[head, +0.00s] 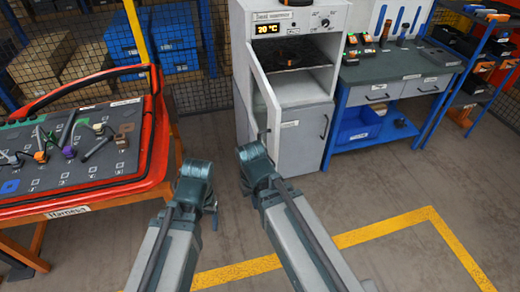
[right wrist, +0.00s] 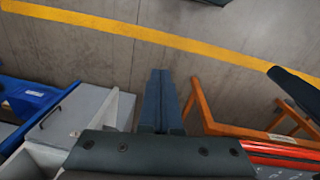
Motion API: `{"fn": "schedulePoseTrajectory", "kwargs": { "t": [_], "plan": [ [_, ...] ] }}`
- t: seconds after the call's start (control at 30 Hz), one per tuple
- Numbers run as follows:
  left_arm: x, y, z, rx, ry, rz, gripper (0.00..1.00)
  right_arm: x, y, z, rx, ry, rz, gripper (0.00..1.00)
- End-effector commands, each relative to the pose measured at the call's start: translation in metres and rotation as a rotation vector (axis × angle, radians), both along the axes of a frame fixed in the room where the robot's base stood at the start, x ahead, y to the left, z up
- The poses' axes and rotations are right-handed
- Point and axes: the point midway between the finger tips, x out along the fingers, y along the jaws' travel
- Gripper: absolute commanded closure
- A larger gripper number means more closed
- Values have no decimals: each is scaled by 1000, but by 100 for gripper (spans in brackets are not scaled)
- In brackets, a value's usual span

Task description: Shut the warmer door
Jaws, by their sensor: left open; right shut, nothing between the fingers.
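My left gripper (head: 196,182) is open, further left over the floor and apart from the door. Its fingers are mostly hidden by the wrist.
A table with a red-rimmed harness board (head: 75,150) stands at the left, close to my left arm. A blue workbench (head: 390,75) with drawers stands right of the warmer. A grey cupboard (head: 303,135) is under the warmer. The floor (head: 370,185) at right is clear, with a yellow line.

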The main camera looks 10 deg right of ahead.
Motion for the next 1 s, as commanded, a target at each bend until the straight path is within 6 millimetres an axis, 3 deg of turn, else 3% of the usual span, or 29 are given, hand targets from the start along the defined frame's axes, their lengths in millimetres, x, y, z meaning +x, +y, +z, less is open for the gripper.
{"fn": "schedulePoseTrajectory", "kwargs": {
  "t": [0.03, 0.27, 0.4, 0.7, 0.83, 1.0],
  "plan": [
    [0, 0, 12, 0, 0, 0, 27, 5, -6, 12, 1, -8, -20, 100],
    [0, 0, 41, 0, 0, -1, 27, 34, -32, 42, -32, -64, -117, 100],
    [0, 0, 56, 0, 0, -1, 27, 71, -42, 62, -124, -143, -190, 100],
    [0, 0, 58, 0, 0, -1, 27, 137, -15, 88, -328, -363, -256, 100],
    [0, 0, 58, 0, 0, -1, 27, 153, -3, 98, -372, -435, -267, 100],
    [0, 0, 58, 0, 0, -1, 27, 157, 1, 102, -388, -463, -271, 100]
  ]
}}
